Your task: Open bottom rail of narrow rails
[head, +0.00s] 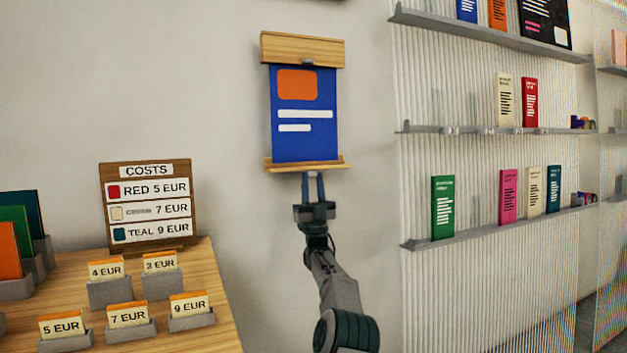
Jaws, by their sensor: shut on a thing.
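The narrow rails hang on the wall, holding a blue poster (304,138) with an orange block and white bars. The wooden top rail (303,50) is above it. The thin wooden bottom rail (285,165) runs along the poster's lower edge and looks slightly tilted. My gripper (314,178) reaches up from below and is shut on the bottom rail near its middle. The fingertips meet the rail's underside; the exact grip is too small to make out.
A wooden table (215,290) at the lower left holds price cards in grey holders and a costs board (148,203). Grey wall shelves (470,130) with small booklets stand to the right. The wall around the poster is bare.

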